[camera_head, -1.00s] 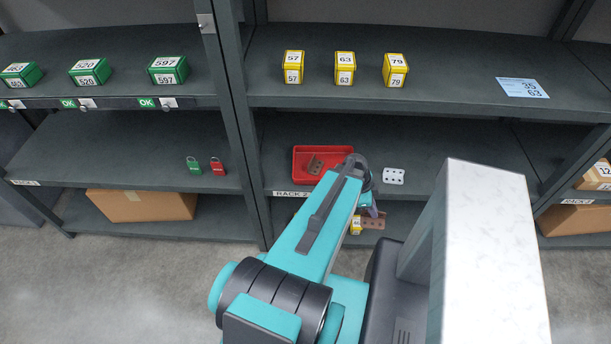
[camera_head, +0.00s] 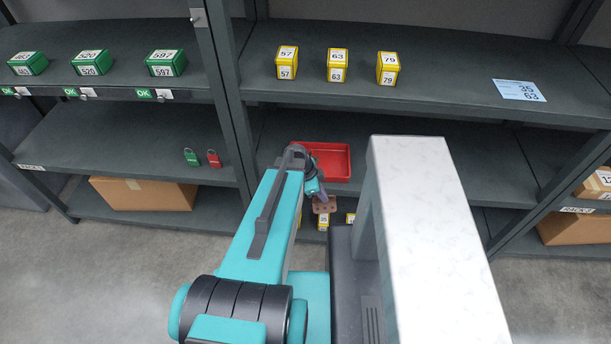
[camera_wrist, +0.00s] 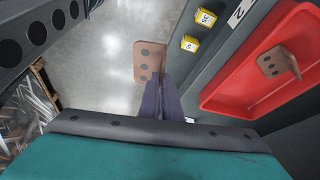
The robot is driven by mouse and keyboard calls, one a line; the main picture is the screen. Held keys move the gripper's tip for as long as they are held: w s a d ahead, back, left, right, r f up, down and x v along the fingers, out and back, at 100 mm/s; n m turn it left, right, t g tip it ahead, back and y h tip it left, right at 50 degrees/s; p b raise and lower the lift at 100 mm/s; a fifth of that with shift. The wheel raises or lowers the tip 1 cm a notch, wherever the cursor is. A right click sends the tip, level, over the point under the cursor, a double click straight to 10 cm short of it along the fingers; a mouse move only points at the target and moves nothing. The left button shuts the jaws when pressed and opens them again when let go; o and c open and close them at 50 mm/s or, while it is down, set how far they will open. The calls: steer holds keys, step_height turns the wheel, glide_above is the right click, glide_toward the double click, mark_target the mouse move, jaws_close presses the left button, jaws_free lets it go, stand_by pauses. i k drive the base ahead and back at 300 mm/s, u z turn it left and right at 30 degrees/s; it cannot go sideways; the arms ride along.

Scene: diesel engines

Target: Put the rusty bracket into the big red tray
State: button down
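My gripper (camera_wrist: 164,98) is shut on a brown, rusty-looking bracket (camera_wrist: 150,62) with round holes. The head view shows this bracket (camera_head: 324,204) hanging at my gripper (camera_head: 317,191), in front of the shelf edge and below the big red tray (camera_head: 338,172). The red tray (camera_wrist: 246,88) is at the right in the wrist view, apart from the held bracket. Another brown bracket (camera_wrist: 272,66) with holes lies inside the tray. My arm hides the tray's left part and that second bracket in the head view.
The tray stands on the middle shelf, under the upper shelf (camera_head: 430,80) with several yellow boxes (camera_head: 337,66). A dark upright (camera_head: 232,100) is left of the tray. Small yellow boxes (camera_wrist: 190,44) sit on the lower level. Green and red padlocks (camera_head: 213,158) stand at left.

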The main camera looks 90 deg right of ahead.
mark_target(332, 165)
steer(key=u, duration=0.55)
steer(key=k, duration=1.05)
steer(key=z, duration=4)
steer(key=i, duration=0.1)
steer(key=u, duration=2.85)
steer(key=i, duration=0.2)
steer(key=u, duration=0.2)
